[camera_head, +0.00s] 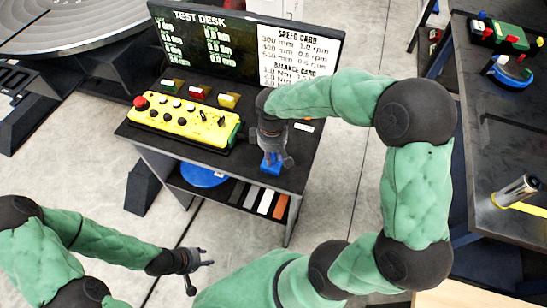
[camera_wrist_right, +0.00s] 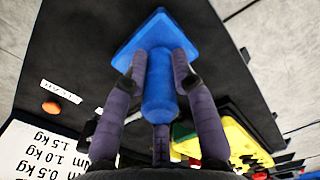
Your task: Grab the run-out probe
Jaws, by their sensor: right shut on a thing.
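The run-out probe, as I take it, is a blue piece with a flat square plate and a round handle (camera_head: 270,169). It is at the front right of the test desk (camera_head: 300,172). My right gripper (camera_head: 272,155) comes down on it from above. In the right wrist view its fingers (camera_wrist_right: 160,72) are closed around the blue handle (camera_wrist_right: 158,95), and the plate shows beyond the fingertips. I cannot tell whether the plate touches the desk top. My left gripper (camera_head: 203,273) is open and empty, low in front of the desk and apart from it.
A yellow control box (camera_head: 185,120) with a red button stands on the desk, left of my right gripper. Small coloured blocks (camera_head: 200,92) line up behind it, before the dark sign board (camera_head: 235,45). A dark table (camera_head: 490,130) stands at the right.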

